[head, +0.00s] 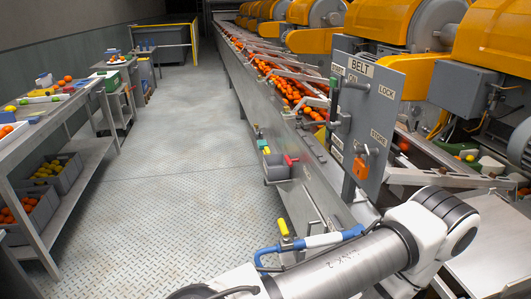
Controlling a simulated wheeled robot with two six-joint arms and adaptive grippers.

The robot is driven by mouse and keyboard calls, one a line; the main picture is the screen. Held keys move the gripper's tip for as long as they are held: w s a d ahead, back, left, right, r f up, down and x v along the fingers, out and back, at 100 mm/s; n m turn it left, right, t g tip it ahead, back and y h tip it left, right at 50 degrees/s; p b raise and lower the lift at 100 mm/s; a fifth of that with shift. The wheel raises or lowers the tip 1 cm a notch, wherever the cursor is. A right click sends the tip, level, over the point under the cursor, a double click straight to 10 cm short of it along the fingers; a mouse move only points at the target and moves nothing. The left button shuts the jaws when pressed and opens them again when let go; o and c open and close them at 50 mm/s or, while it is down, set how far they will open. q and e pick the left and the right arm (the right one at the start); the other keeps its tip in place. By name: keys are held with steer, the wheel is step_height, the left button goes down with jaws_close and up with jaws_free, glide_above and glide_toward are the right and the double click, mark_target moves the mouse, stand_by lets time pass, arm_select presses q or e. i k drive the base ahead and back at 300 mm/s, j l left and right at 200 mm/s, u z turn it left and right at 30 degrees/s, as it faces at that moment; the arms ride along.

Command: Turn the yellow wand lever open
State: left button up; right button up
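The yellow wand lever (284,228) sticks up, tilted slightly, from the near end of a blue and white wand (330,239). The wand lies along the lower side of the conveyor frame, with a blue curved part (262,256) bending down at its left end. I cannot tell from this view whether the lever's valve is open or closed. One of my arms, white and silver, crosses the bottom right just in front of the wand and hides what is below it. Neither gripper shows in the head view.
A small side bin (276,171) hangs on the conveyor frame. The conveyor carries oranges (300,93). A fruit shelf (75,155) stands left; the plated floor (185,165) between is clear.

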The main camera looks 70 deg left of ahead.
mark_target(284, 231)
steer(key=u, duration=2)
steer(key=z, duration=0.35)
